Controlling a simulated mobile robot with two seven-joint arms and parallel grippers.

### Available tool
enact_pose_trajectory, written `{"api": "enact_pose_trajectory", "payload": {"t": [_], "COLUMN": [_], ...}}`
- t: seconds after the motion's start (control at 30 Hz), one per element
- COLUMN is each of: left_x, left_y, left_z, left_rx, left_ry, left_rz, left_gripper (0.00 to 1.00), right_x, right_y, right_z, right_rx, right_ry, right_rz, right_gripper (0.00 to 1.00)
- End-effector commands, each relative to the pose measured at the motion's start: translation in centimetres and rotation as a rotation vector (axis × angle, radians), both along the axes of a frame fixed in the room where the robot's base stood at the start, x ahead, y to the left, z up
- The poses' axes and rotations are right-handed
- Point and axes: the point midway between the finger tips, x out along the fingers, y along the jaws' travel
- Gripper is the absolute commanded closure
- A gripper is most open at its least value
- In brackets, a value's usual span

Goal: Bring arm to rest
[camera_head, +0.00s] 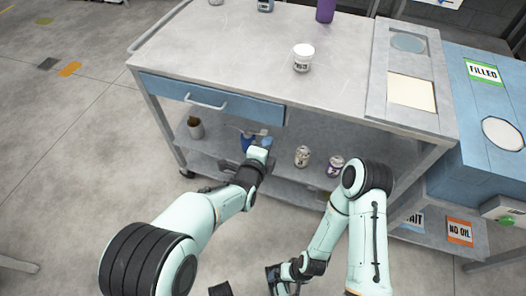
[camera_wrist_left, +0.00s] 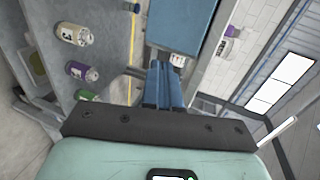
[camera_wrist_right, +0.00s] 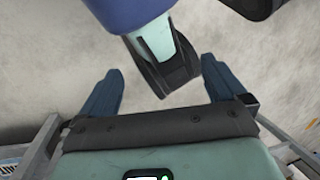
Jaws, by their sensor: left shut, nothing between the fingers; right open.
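My left arm reaches forward to the grey cart. My left gripper (camera_head: 256,138) is just below the cart's blue drawer (camera_head: 210,97), near the front of the lower shelf. Its blue fingers (camera_wrist_left: 164,85) are shut with nothing between them in the left wrist view, with a blue panel just beyond. My right arm is folded down in front of the cart at the right. My right gripper's blue fingers (camera_wrist_right: 160,90) are spread wide and empty in the right wrist view, above bare floor and part of my own body.
A white can (camera_head: 303,58) stands on the cart top (camera_head: 240,45). A brown container (camera_head: 196,128) and cans (camera_head: 302,157) (camera_head: 336,166) stand on the lower shelf. A blue "FILLED" unit (camera_head: 470,110) borders the cart's right. The floor (camera_head: 60,130) at left is mostly clear.

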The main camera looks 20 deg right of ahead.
Motion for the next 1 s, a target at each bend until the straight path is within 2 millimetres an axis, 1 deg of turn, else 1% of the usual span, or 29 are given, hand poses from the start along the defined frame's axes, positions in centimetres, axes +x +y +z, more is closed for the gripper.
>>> {"api": "enact_pose_trajectory", "payload": {"t": [0.03, 0.1, 0.2, 0.4, 0.47, 0.53, 0.57, 0.67, 0.7, 0.77, 0.8, 0.87, 0.9, 0.97, 1.0], "left_x": [-0.7, -1.5, -2.2, -2.7, -2.6, -2.6, -2.6, -2.9, -3.3, -4.5, -5.7, -7.9, -9.6, -12.6, -14.8], "left_y": [0.5, 1.0, 1.6, 1.9, 2.2, 3.1, 3.8, 7.3, 9.2, 12.3, 14.4, 17.3, 19.2, 21.8, 23.3], "left_z": [0.4, 0.7, 0.9, 1.0, 0.7, -0.4, -1.2, -5.1, -7.1, -10.2, -12.3, -15.1, -16.7, -18.9, -20.0], "left_rx": [-0.001, -0.001, 0.0, 0.001, -0.001, -0.011, -0.02, -0.073, -0.105, -0.165, -0.209, -0.283, -0.336, -0.423, -0.483], "left_ry": [0.001, 0.001, 0.0, 0.001, 0.012, 0.061, 0.097, 0.28, 0.374, 0.531, 0.636, 0.793, 0.895, 1.047, 1.141], "left_rz": [-0.001, -0.001, 0.0, 0.0, 0.007, 0.032, 0.051, 0.162, 0.229, 0.345, 0.432, 0.573, 0.676, 0.843, 0.96], "left_gripper": [1.0, 1.0, 1.0, 1.0, 1.0, 1.0, 1.0, 1.0, 1.0, 1.0, 1.0, 1.0, 1.0, 1.0, 1.0], "right_x": [-0.2, -0.4, -0.6, -0.8, -0.8, -0.8, -0.8, -0.9, -1.0, -1.1, -1.1, -1.2, -1.2, -1.2, -1.2], "right_y": [0.1, 0.2, 0.3, 0.3, 0.3, 0.3, 0.3, 0.3, 0.3, 0.3, 0.4, 0.4, 0.4, 0.3, 0.3], "right_z": [0.2, 0.4, 0.5, 0.6, 0.7, 1.1, 1.4, 2.8, 3.4, 4.4, 5.1, 6.1, 6.7, 7.8, 8.4], "right_rx": [0.002, 0.005, 0.008, 0.01, 0.01, 0.011, 0.011, 0.012, 0.013, 0.013, 0.014, 0.015, 0.015, 0.016, 0.017], "right_ry": [0.005, 0.011, 0.017, 0.021, 0.022, 0.023, 0.023, 0.028, 0.03, 0.035, 0.039, 0.045, 0.048, 0.053, 0.057], "right_rz": [0.003, 0.005, 0.007, 0.009, 0.009, 0.009, 0.009, 0.012, 0.013, 0.013, 0.014, 0.016, 0.017, 0.019, 0.02], "right_gripper": [0.02, 0.02, 0.02, 0.02, 0.02, 0.02, 0.02, 0.02, 0.02, 0.02, 0.02, 0.02, 0.02, 0.02, 0.02]}}
